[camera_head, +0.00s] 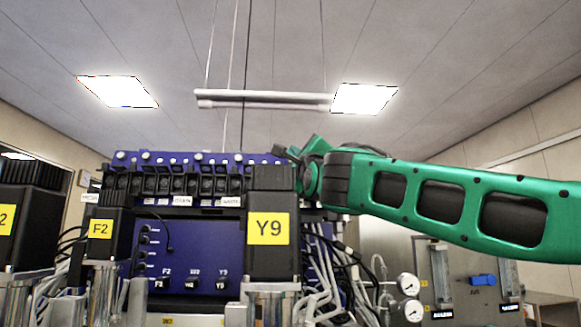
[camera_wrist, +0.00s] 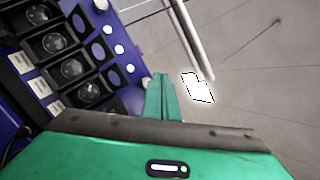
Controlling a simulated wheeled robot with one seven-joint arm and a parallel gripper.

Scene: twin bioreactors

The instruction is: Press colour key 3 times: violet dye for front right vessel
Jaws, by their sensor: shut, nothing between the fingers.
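A black vessel head with a yellow Y9 label (camera_head: 268,228) stands at the front, right of centre. Another head, labelled F2 (camera_head: 101,229), stands to its left. Behind them is a blue control unit (camera_head: 190,245) with small keys marked F2, W2 and Y9. A row of black pump heads with white buttons (camera_head: 185,161) runs along its top; several show close in the wrist view (camera_wrist: 62,52). My gripper (camera_wrist: 161,77) is shut and empty, its green fingers just right of this row. In the head view my green wrist is at the row's right end. No key is clearly readable as a colour key.
A further black head with a yellow label (camera_head: 25,225) is cut off at the left edge. Cables and tubes hang right of the blue unit. Gauges (camera_head: 409,284) and flow meters (camera_head: 440,275) stand at the right. Space above the unit is open.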

